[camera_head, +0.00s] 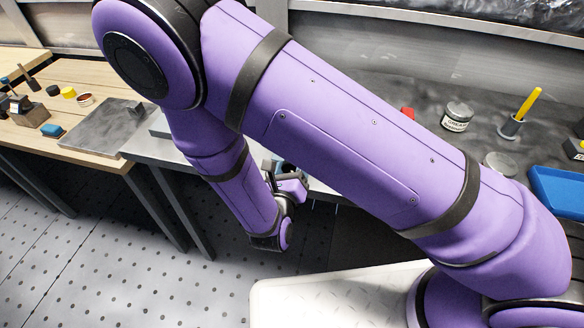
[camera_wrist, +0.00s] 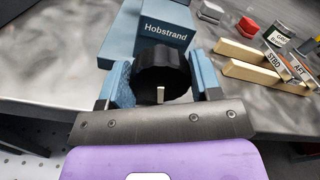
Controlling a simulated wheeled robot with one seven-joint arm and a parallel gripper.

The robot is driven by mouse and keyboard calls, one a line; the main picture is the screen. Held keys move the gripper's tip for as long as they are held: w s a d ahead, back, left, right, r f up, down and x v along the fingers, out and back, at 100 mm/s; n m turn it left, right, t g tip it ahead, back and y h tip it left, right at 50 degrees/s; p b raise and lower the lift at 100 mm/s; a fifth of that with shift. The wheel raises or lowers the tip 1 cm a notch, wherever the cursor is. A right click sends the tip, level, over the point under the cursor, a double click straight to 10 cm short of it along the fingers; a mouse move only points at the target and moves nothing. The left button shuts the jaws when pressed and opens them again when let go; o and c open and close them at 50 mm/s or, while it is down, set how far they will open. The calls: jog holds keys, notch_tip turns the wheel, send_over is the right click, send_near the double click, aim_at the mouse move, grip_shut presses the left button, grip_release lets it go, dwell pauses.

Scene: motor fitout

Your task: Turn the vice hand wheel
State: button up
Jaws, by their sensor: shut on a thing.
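The black hand wheel (camera_wrist: 162,72) of the blue-grey vice (camera_wrist: 165,30), marked "Hobstrand", is in the middle of the wrist view. A small pale peg or mark (camera_wrist: 160,95) shows on the wheel's near side. My gripper (camera_wrist: 163,82) has one blue finger on each side of the wheel and is shut on its rim. In the head view my gripper (camera_head: 284,171) is low at the bench's front edge, small and partly covered by my own arm. My arm hides most of the vice there.
In the head view, a grease jar (camera_head: 457,117), a yellow-handled tool (camera_head: 528,103) and a blue tray (camera_head: 558,190) stand at right. A wooden bench (camera_head: 95,160) is left.

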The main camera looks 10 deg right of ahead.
jog(key=shift+n, duration=0.7)
jog(key=o, duration=0.6)
jog(key=shift+o, duration=0.2)
